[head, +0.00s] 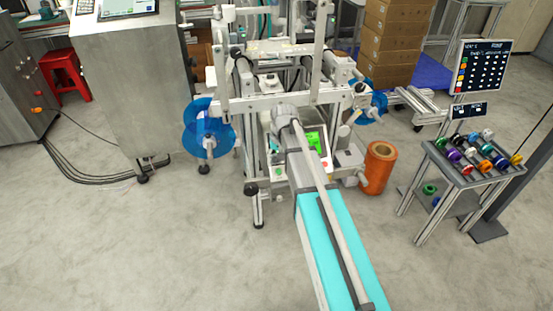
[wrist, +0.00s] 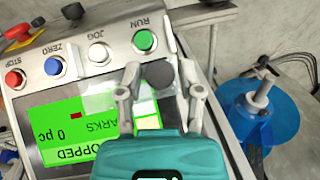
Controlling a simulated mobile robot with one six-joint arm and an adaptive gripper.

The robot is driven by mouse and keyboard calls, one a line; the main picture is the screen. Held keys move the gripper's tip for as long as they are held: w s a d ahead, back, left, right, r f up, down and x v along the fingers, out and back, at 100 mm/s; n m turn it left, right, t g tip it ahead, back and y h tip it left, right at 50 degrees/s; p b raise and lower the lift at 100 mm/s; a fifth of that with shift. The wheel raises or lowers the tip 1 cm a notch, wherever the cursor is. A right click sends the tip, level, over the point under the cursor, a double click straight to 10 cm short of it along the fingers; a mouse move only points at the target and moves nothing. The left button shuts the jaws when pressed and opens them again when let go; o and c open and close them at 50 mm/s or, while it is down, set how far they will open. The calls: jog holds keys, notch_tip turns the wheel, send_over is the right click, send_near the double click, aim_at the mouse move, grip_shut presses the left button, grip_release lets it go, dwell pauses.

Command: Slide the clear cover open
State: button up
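A clear cover (wrist: 105,101) shows in the wrist view as a pale, see-through patch over part of the control panel and its green screen (wrist: 62,128). A dark round knob (wrist: 159,74) sits beside the patch, at its right. My teal gripper (wrist: 160,82) is open, with one finger on each side of the knob and what look like small gaps between. Whether either finger touches it is unclear. In the head view the green screen (head: 316,142) shows beside my arm. The cover and fingertips cannot be made out there.
Green RUN (wrist: 145,40), white JOG (wrist: 98,53), blue ZERO (wrist: 54,66) and red STOP (wrist: 14,79) buttons line the panel, near a red emergency knob (wrist: 18,33). Blue reels (head: 207,128) flank the machine. An orange roll (head: 378,168) and a spool table (head: 465,175) stand at right.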

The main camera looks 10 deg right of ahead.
jog(key=shift+o, duration=0.8)
jog(key=shift+s+f, duration=0.15)
jog(key=shift+s+f+b, duration=1.65)
jog(key=shift+f+b, duration=0.05)
jog(key=shift+b, duration=0.1)
notch_tip(320, 180, up, 14)
jog(key=d+p, duration=0.2)
jog(key=p, duration=1.2)
jog(key=s+a+r+n+h+p, duration=0.1)
jog(key=s+r+p, duration=1.2)
jog(key=r+p, duration=0.4)
jog(key=shift+a, duration=0.35)
